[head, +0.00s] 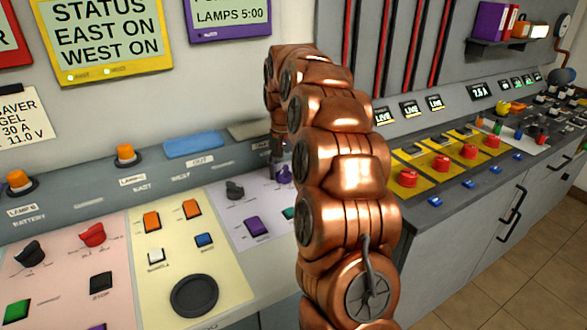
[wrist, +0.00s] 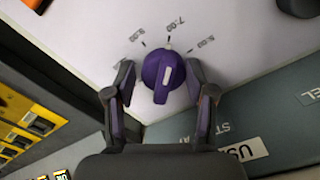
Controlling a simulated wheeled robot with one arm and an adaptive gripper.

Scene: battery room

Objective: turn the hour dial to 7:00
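The purple hour dial (wrist: 162,78) stands on the pale panel in the wrist view. The white line on its ridge points up, roughly at the tick below the label 7:00 (wrist: 177,24). Other labels sit to either side and are hard to read. My gripper (wrist: 160,85) is open, with one finger on each side of the dial. A small gap shows at the left finger; the right finger is very close, and I cannot tell if it touches. In the head view the dial (head: 285,174) is partly hidden by my arm and gripper.
A purple sign (head: 230,15) reads LAMPS 5:00. A black knob (head: 235,190) and a purple button (head: 256,226) are left of the dial. Red buttons on yellow plates (head: 441,163) line the console to the right. The raised grey ledge (wrist: 275,120) is close to my gripper.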

